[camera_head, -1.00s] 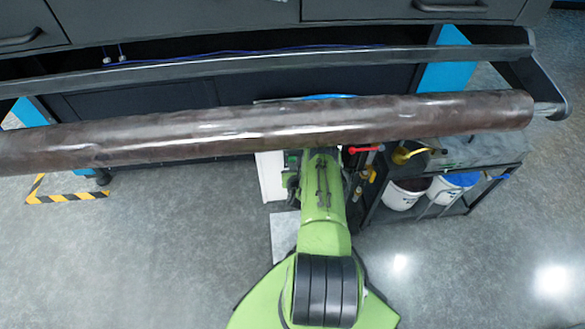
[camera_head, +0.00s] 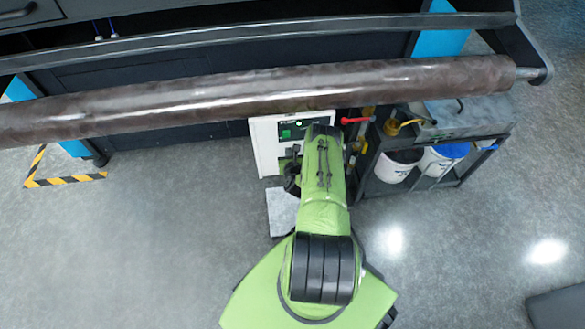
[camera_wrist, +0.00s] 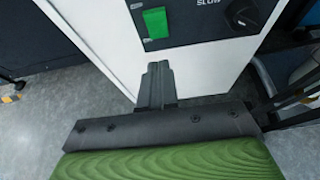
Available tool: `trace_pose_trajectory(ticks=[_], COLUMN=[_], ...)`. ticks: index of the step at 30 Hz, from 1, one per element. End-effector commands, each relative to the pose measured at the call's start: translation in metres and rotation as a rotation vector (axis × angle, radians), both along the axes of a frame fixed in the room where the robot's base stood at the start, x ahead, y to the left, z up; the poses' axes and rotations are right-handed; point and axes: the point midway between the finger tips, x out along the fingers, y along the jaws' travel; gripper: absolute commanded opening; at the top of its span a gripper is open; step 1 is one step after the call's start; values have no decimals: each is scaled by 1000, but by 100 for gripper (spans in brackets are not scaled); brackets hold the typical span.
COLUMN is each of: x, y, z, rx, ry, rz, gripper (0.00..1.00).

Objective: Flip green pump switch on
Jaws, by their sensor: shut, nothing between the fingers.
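The green pump switch (camera_wrist: 155,22) is a bright green rectangle on a dark panel at the top of the wrist view. In the head view the green switch (camera_head: 286,134) shows on the white cabinet's face, left of my arm. My gripper (camera_wrist: 158,68) is shut and empty, its fingers pointing up the picture at the white cabinet front, below the switch and apart from it in the picture. I cannot tell whether the fingertips touch the cabinet.
The white cabinet (camera_head: 262,150) stands under a long dark roll (camera_head: 200,105) that spans the machine. A black knob (camera_wrist: 245,14) sits right of the switch. Red-handled valve pipes (camera_head: 355,120) and a rack with buckets (camera_head: 400,165) stand close on the right.

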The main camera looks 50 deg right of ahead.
Motion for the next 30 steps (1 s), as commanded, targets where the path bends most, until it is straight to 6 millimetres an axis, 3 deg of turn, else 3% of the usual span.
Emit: trace_pose_trajectory(ticks=[12,30], x=[-51,-55], y=[44,45], z=[17,15], rx=[1,1], ry=[5,1], rz=[4,0], gripper=[0,0])
